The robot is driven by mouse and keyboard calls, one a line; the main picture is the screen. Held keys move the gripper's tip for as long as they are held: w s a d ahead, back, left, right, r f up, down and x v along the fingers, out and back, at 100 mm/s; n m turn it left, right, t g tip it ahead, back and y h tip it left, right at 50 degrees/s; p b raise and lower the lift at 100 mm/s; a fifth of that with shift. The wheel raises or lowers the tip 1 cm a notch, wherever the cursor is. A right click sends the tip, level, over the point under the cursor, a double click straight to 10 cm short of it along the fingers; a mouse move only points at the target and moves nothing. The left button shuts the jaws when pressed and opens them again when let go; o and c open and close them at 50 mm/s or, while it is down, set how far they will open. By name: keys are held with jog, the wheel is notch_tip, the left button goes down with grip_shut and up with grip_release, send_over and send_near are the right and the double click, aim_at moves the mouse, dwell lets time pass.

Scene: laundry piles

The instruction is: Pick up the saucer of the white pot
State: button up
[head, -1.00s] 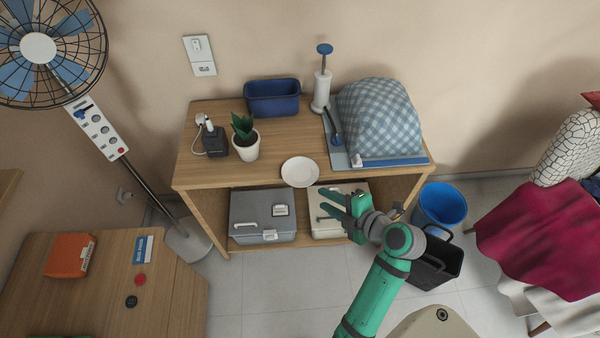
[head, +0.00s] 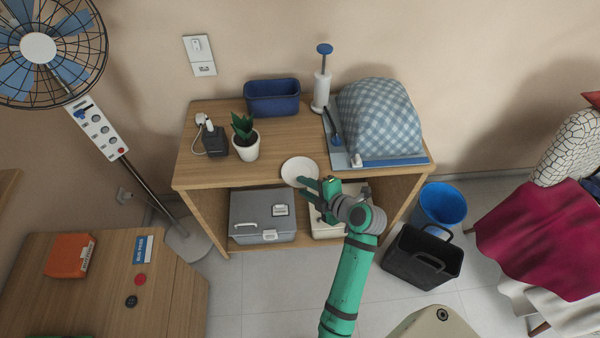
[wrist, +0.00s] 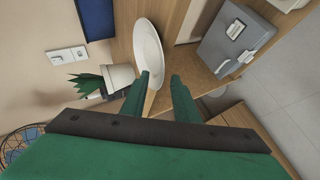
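The white saucer (head: 297,169) lies flat near the front edge of the wooden shelf top, to the right of the white pot (head: 246,148) with a green plant. The saucer also shows in the wrist view (wrist: 147,50), and the pot is left of it there (wrist: 119,76). My green gripper (head: 309,183) is open at the saucer's front right edge. In the wrist view its two fingers (wrist: 162,80) are apart, with the left fingertip overlapping the saucer's rim. I cannot tell whether it touches. Nothing is held.
On the shelf top (head: 205,176) stand a black charger (head: 216,146), a blue bin (head: 272,98), a white pump bottle (head: 321,92) and a checked cloth bundle (head: 380,118). A grey case (head: 262,215) sits below. Black and blue baskets stand on the floor at right.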

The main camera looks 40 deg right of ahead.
grip_shut()
jog(key=shift+r, duration=0.1)
